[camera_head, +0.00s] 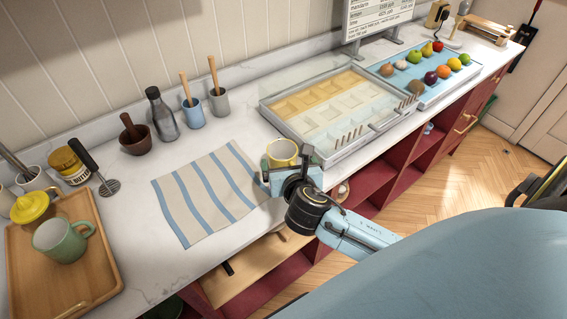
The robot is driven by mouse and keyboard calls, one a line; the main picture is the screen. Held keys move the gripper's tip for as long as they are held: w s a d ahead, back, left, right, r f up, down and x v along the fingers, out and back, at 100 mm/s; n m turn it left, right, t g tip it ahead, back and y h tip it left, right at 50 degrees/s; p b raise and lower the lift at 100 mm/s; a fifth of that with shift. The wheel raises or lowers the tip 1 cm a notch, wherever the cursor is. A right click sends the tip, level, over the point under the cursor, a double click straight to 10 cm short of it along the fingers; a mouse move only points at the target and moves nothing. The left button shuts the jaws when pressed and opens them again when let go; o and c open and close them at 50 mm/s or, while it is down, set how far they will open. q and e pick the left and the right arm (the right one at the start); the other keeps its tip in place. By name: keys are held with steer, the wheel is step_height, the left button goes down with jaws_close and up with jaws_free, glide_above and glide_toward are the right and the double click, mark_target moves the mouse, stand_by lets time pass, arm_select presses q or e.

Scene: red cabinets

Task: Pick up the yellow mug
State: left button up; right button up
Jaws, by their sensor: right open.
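A yellow mug (282,150) with a pale inside stands at the front edge of the white counter, beside the striped cloth. My right gripper (285,163) is right at the mug, on its near side, and its fingers are open. The fingers hide the lower part of the mug, so I cannot tell whether they touch it. My left gripper is not in view.
A striped cloth (212,190) lies left of the mug. A wooden tray (95,262) at the left holds a green mug (62,243) and a yellow vessel (33,207). A compartment case (362,146) stands close on the right. Bottle and cups stand behind.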

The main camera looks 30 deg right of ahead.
mark_target(280, 147)
steer(key=shift+a+x, duration=0.2)
steer(key=shift+x, duration=2.6)
steer(key=shift+r, duration=0.1)
steer(key=shift+w, duration=0.1)
steer(key=c, duration=1.2)
